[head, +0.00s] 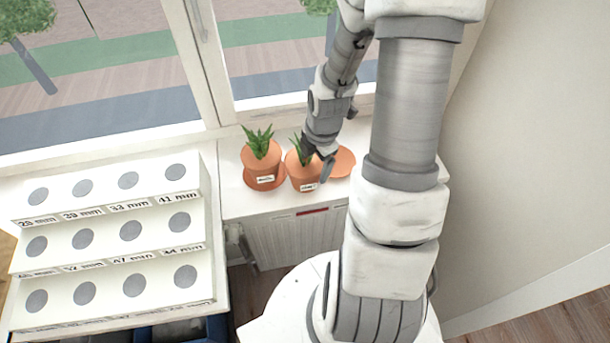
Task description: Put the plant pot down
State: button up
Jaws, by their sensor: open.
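Two terracotta plant pots with spiky green plants and white labels stand upright side by side on the white windowsill cabinet. The left pot (262,166) is on a terracotta saucer (250,181). The right pot (301,179) stands close beside it, just left of another terracotta saucer (344,161). Whether this pot rests on that saucer's edge or on the bare top I cannot tell. My gripper (318,168) is open at the right pot's right side, its fingers by the rim. It hides part of the plant, the pot and the saucer.
A white stepped rack (112,236) with grey discs and millimetre labels stands at the left. The window (290,52) is behind the cabinet top (232,205). A ribbed radiator-like front (290,240) is below. A pale wall (530,150) closes off the right.

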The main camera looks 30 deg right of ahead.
aim_at(312, 171)
jog(key=shift+w+a+f, duration=0.1)
jog(key=shift+w+f, duration=0.05)
jog(key=shift+f, duration=0.65)
jog(key=shift+w+f, duration=0.1)
jog(key=shift+f, duration=0.65)
jog(key=shift+s, duration=0.1)
grip_shut()
jog(key=shift+s+a+f, duration=0.1)
